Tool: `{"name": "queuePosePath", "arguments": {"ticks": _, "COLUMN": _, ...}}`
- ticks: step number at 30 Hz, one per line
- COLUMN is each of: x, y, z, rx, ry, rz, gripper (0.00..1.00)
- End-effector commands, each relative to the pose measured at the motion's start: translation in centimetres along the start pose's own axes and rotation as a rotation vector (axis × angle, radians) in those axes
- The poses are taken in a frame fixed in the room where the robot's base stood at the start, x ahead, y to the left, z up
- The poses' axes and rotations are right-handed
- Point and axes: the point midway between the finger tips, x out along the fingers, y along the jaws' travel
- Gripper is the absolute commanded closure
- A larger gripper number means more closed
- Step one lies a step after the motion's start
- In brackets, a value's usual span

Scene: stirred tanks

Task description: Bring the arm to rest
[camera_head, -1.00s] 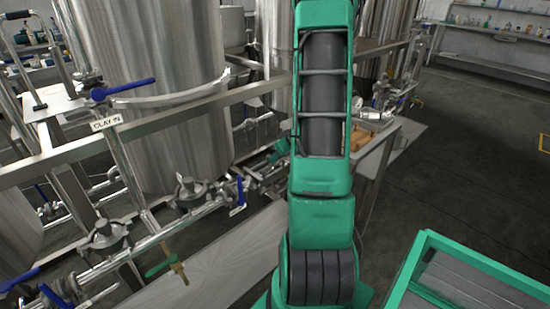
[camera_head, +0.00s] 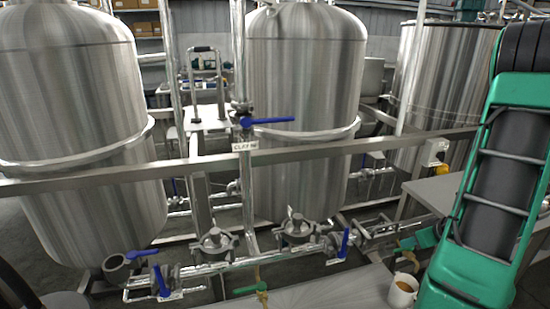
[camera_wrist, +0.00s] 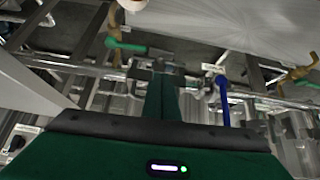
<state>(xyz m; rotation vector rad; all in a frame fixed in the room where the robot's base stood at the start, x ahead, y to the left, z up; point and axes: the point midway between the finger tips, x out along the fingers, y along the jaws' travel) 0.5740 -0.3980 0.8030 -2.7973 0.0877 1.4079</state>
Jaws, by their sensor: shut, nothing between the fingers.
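My arm shows as green and dark grey links along the right edge of the head view. My gripper (camera_wrist: 163,95) shows in the wrist view as a dark green body with its fingers together and nothing between them. The fingers point toward steel pipework with a blue valve handle (camera_wrist: 222,100). In the head view, a small green part (camera_head: 424,239) beside my arm may be the gripper, but I cannot tell its fingers there.
Steel tanks (camera_head: 305,75) stand behind a horizontal rail (camera_head: 340,148). Pipes with blue-handled valves (camera_head: 160,280) run low in front. A white mug (camera_head: 401,291) stands on a pale surface (camera_head: 335,290) close to my arm. A grey table (camera_head: 435,190) is at right.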

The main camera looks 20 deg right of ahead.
Motion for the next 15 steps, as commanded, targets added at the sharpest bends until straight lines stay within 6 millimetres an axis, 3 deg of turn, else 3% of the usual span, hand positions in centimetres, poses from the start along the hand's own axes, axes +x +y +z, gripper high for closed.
{"name": "queuePosePath", "arguments": {"ticks": 5, "x": -0.6, "y": -1.5, "z": -0.8, "rx": -0.003, "ry": -0.028, "rz": -0.022, "gripper": 1.0}}
{"name": "queuePosePath", "arguments": {"ticks": 11, "x": -3.5, "y": -6.5, "z": -2.2, "rx": 0.017, "ry": -0.157, "rz": -0.076, "gripper": 1.0}}
{"name": "queuePosePath", "arguments": {"ticks": 15, "x": -6.5, "y": -10.1, "z": -2.4, "rx": 0.06, "ry": -0.268, "rz": -0.084, "gripper": 1.0}}
